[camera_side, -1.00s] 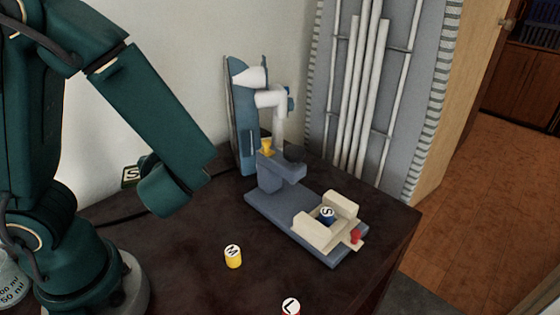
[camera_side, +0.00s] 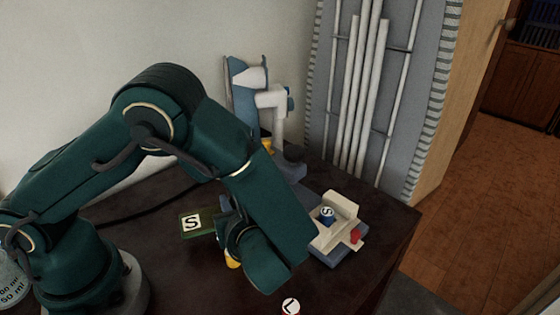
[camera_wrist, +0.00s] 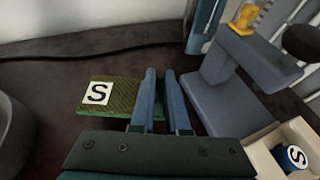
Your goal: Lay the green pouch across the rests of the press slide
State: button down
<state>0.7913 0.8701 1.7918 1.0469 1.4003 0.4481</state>
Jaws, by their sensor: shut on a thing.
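The green pouch (camera_side: 205,229) bears a white label with an S. It extends left from my gripper (camera_side: 224,205) in the side view. In the wrist view the pouch (camera_wrist: 123,92) lies flat, its right end between the fingers of my gripper (camera_wrist: 159,76), which is shut on it. It seems to be above the dark table; the height is hard to tell. The press slide has cream rests (camera_side: 342,205) at the right, partly hidden by my arm. Its rest also shows in the wrist view (camera_wrist: 268,158). The pouch is apart from the rests, left of them.
A blue cylinder marked S (camera_side: 327,215) sits between the rests, and a red knob (camera_side: 355,236) is beside them. The press column (camera_side: 243,105) stands behind. A yellow cylinder (camera_side: 233,262) is mostly hidden by my arm. A lettered white-topped piece (camera_side: 291,306) is at the front.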

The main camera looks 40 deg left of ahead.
jog(key=shift+f, duration=2.05)
jog(key=shift+f, duration=0.1)
jog(key=c, duration=0.9)
grip_release()
